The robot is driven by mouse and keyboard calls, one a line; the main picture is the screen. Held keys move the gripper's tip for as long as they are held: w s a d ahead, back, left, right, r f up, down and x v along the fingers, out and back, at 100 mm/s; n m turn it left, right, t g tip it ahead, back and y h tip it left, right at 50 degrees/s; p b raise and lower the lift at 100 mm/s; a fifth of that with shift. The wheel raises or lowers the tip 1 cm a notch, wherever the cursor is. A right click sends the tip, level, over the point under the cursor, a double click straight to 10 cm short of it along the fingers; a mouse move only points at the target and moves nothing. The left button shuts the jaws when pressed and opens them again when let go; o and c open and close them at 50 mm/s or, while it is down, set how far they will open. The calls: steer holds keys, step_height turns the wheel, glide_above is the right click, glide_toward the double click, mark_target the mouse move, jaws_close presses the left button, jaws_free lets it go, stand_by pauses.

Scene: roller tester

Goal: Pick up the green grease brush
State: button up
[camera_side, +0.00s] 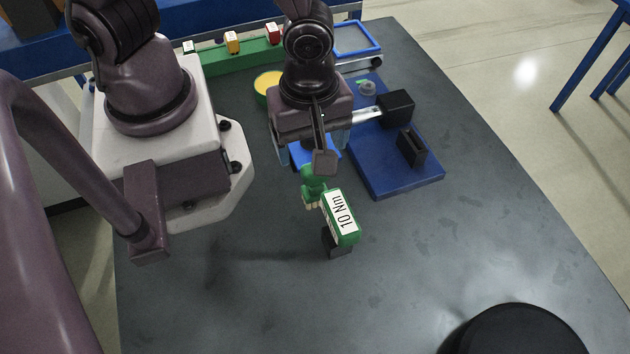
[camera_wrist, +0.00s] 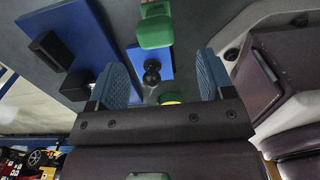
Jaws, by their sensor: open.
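The green grease brush (camera_side: 314,183), with pale bristles low on it, is on the table just in front of my gripper in the side view. My gripper (camera_side: 315,148) is open, its pale blue fingers apart and nothing visibly held. My wrist partly covers the area behind the brush in the side view.
A blue base with black blocks (camera_side: 395,184) is to the right. A small blue plate (camera_wrist: 163,63) with a black knob lies under my gripper.

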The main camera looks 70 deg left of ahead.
mark_target(315, 185)
steer(key=shift+w+d+f, duration=0.1)
steer(key=shift+d+f, duration=0.05)
steer(key=shift+f, duration=0.8)
steer(key=shift+w+d+f, duration=0.1)
steer(key=shift+d+f, duration=0.05)
steer(key=shift+f, duration=0.85)
steer(key=shift+d+f, duration=0.15)
steer(key=shift+f, duration=0.8)
steer(key=shift+c, duration=0.2)
steer(key=c, duration=1)
